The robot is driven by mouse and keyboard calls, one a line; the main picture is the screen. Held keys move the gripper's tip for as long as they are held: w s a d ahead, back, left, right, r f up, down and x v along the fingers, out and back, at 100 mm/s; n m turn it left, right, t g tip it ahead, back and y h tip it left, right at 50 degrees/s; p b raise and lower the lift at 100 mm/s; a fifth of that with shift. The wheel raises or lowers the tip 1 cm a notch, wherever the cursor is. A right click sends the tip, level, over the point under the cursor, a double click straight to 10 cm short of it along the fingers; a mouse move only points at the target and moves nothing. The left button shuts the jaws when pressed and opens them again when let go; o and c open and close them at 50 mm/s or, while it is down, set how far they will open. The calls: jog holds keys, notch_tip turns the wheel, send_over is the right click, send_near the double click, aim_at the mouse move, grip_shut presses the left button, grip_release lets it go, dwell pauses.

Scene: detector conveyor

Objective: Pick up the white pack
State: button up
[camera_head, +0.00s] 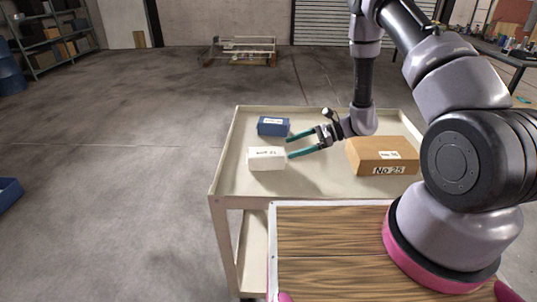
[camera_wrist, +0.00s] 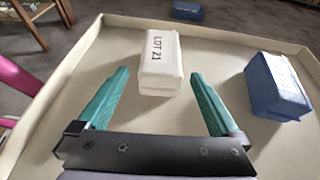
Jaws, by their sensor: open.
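The white pack (camera_head: 266,158) lies on the cream cart top (camera_head: 317,190), near its left side. In the wrist view the white pack (camera_wrist: 161,62) has "LOT 21" printed on top and sits ahead of the fingers, roughly between their lines. My gripper (camera_head: 288,146) is open, with teal fingers pointing left toward the pack and the blue box.
A blue box (camera_head: 273,126) lies just behind the white pack; it shows at the right in the wrist view (camera_wrist: 278,86). A brown carton (camera_head: 383,156) marked "No 25" stands to the right on the cart. The cart has a raised rim. Another blue bin (camera_head: 8,194) is on the floor.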

aim_at(266, 155)
jog(key=x, duration=1)
jog(key=shift+w+a+f, duration=0.1)
jog(key=shift+a, duration=0.1)
grip_shut()
